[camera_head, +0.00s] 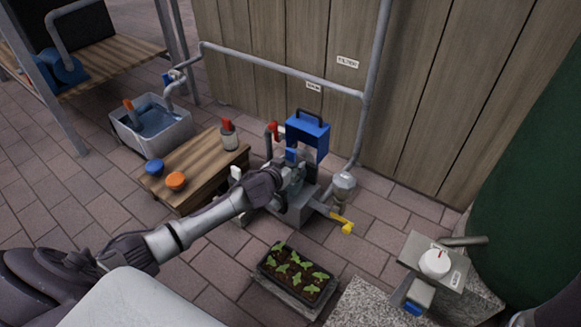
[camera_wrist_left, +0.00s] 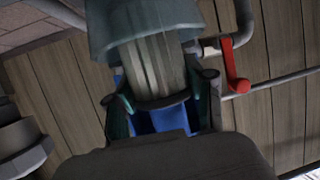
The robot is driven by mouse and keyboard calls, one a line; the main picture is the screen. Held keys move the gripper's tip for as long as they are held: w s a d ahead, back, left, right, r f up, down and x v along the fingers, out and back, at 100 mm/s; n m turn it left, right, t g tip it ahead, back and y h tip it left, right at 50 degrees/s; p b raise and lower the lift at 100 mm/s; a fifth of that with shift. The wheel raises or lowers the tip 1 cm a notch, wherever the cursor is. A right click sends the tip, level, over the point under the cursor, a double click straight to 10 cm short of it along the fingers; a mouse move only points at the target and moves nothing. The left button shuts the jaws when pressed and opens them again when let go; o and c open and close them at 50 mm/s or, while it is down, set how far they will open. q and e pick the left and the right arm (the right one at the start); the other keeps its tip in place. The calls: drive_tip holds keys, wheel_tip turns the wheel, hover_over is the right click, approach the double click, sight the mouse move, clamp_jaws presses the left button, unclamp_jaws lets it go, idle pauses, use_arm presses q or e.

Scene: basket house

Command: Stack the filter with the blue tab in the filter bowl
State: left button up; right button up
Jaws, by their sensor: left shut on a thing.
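In the left wrist view, a pale fluted filter (camera_wrist_left: 150,68) has a blue tab (camera_wrist_left: 168,118) at its near end. My left gripper (camera_wrist_left: 160,125) is shut on the blue tab, with a finger on each side. The filter's far end lies within the outline of a grey-teal bowl (camera_wrist_left: 105,28); I cannot tell how deep it sits or whether it touches the wall. In the head view, my left gripper (camera_head: 288,172) is over the grey pump-like unit, with a bit of the blue tab (camera_head: 291,155) showing. The arm hides much there.
A red lever (camera_wrist_left: 235,72) is close beside the bowl. A wooden bench (camera_head: 205,165) holds a red-tabbed filter (camera_head: 229,140) and blue and orange caps. A blue handled box (camera_head: 307,133) is behind my gripper. A yellow-handled valve (camera_head: 345,225) and a seedling tray (camera_head: 288,293) are in front.

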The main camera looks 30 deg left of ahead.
use_arm(q)
drive_tip(key=shift+f+b, duration=0.3)
drive_tip(key=shift+f, duration=0.25)
drive_tip(key=o, duration=1.2)
